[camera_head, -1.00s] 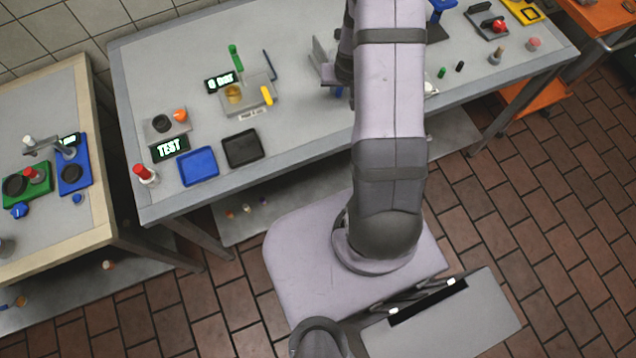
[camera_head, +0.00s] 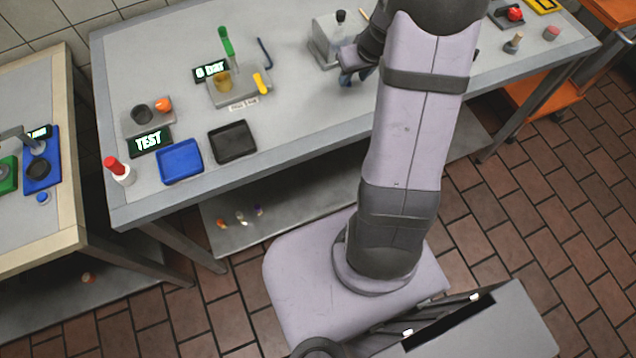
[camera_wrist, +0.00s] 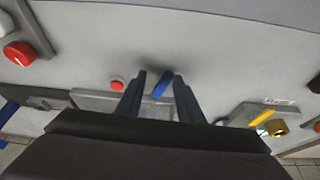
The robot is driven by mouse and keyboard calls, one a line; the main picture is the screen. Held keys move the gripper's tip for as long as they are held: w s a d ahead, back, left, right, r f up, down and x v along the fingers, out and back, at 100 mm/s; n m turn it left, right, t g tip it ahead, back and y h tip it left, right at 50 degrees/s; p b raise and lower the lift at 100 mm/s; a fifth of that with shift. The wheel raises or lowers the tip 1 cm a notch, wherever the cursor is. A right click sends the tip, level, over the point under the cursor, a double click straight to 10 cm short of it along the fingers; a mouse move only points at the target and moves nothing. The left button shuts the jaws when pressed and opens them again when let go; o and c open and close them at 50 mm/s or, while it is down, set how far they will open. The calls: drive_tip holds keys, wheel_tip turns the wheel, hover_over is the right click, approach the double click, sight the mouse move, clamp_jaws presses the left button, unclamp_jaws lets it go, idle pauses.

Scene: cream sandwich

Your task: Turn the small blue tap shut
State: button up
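The small blue tap (camera_wrist: 162,86) shows in the wrist view as a short, slanted blue handle. My gripper (camera_wrist: 159,79) is open, with one dark finger on each side of the handle. I cannot tell whether either finger touches it.
The grey bench (camera_head: 300,130) also holds a rig with a yellow lever (camera_head: 259,83), a green-handled part (camera_head: 226,42), a blue tray (camera_head: 180,161) and a black tray (camera_head: 232,141). In the wrist view a red button (camera_wrist: 117,85) lies left of the fingers.

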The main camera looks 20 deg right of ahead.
drive_tip(key=shift+d+n, duration=0.25)
drive_tip(key=shift+n, duration=0.05)
drive_tip(key=b+v, duration=0.1)
drive_tip(key=v, duration=0.7)
drive_tip(key=s+a+f+m+g, duration=0.1)
drive_tip(key=s+f+m, duration=0.1)
drive_tip(key=s, duration=0.1)
drive_tip(key=s+a+f+m+g, duration=0.1)
drive_tip(key=s+f+m, duration=0.1)
drive_tip(key=s, duration=0.1)
drive_tip(key=s+a+f+m+g, duration=0.1)
drive_tip(key=s+f+m, duration=0.1)
drive_tip(key=s, duration=0.1)
drive_tip(key=shift+a+f+y, duration=0.1)
drive_tip(key=shift+a+y, duration=0.1)
drive_tip(key=shift+y, duration=0.2)
drive_tip(key=s+a+f+n+b, duration=0.3)
drive_tip(key=s+a, duration=0.1)
drive_tip(key=a, duration=0.3)
drive_tip(key=s+a+f+n+g+b, duration=0.1)
drive_tip(key=s+a+f+n+b, duration=0.2)
drive_tip(key=a, duration=0.5)
drive_tip(key=shift+s+a+f+h+b, duration=0.3)
drive_tip(key=shift+s+a+f+b, duration=0.05)
drive_tip(key=shift+s+f+b, duration=0.15)
